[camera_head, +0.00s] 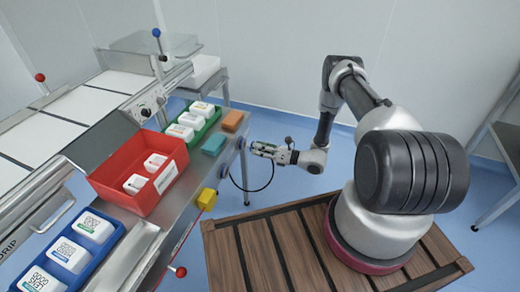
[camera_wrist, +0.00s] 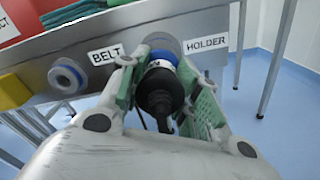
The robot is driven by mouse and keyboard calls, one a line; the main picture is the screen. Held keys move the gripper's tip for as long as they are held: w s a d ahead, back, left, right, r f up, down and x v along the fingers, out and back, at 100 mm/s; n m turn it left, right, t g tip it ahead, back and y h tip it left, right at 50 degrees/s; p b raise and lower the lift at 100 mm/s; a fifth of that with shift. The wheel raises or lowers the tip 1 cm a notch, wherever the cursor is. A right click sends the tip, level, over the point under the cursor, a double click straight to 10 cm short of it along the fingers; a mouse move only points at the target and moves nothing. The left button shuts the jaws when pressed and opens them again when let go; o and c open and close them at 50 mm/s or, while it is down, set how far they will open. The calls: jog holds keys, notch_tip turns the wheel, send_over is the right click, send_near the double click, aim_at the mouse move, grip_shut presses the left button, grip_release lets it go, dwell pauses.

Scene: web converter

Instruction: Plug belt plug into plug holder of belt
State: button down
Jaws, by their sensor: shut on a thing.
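The belt plug (camera_wrist: 160,90), black with a blue ring at its front, is between the green-padded fingers of my gripper (camera_wrist: 160,68). My gripper (camera_head: 283,154) is shut on it, level with the table's side panel. The plug is in line with a grey round holder (camera_wrist: 162,42) between the BELT and HOLDER labels. Its front end hides the contact, so I cannot tell whether it sits in the holder. A blue-ringed belt socket (camera_wrist: 68,77) with a pale centre is on the panel left of the BELT label (camera_wrist: 106,54), empty.
A dark cable (camera_head: 258,190) loops below my gripper. A yellow box (camera_head: 207,198) sticks out of the panel. On the table stand a red bin (camera_head: 130,200), a green tray (camera_head: 211,122), a blue tray (camera_head: 98,243) and loose blocks. Free floor lies right of the table.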

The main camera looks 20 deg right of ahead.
jog(key=shift+x, duration=1.65)
dwell(0.4)
jog(key=c, duration=0.9)
grip_release()
jog(key=shift+c, duration=0.2)
jog(key=v, duration=1.2)
